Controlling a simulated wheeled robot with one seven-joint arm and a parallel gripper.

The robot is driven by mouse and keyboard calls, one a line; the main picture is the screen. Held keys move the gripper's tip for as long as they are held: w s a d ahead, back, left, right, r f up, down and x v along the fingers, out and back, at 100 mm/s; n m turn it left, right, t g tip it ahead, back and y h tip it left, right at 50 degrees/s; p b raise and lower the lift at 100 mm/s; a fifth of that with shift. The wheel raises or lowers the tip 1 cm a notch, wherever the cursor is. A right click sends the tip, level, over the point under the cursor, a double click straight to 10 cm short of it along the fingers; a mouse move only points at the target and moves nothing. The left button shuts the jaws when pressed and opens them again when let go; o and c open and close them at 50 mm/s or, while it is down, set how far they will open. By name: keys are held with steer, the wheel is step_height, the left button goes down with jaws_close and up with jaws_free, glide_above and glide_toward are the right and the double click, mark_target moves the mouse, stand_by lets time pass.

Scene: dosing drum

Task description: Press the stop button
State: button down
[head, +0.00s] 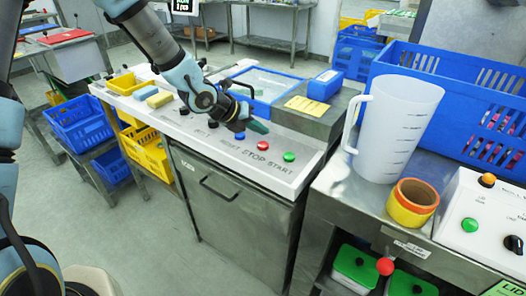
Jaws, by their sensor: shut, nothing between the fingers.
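The red stop button (262,146) sits on the light control panel (216,146), above the printed word STOP. A blue button (240,135) by the word RESET is to its left, and a green button (289,156) by the word START is to its right. My gripper (262,128) is shut and empty, reaching in from the upper left. Its dark fingertips appear just above and behind the red button in the picture. They look apart from it, but the exact height cannot be told. The red button is not covered.
A white measuring jug (397,125) and an orange-yellow ring-shaped container (412,203) stand on the right counter. A second panel with a green button (469,225) is far right. A blue box (325,85) and blue crate (455,95) stand behind.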

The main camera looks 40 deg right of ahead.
mark_target(268, 143)
steer(key=shift+f+b, duration=0.55)
steer(key=shift+f, duration=0.45)
steer(key=shift+f, duration=0.2)
stand_by(1.1)
steer(key=shift+f+b, duration=0.25)
steer(key=shift+b, duration=0.4)
steer(key=shift+f+b, duration=0.45)
steer(key=shift+b, duration=0.05)
stand_by(0.5)
steer(key=shift+r, duration=0.15)
steer(key=shift+r+p, duration=0.6)
steer(key=shift+r, duration=0.15)
steer(key=shift+r+p, duration=1.95)
steer(key=shift+r, duration=0.6)
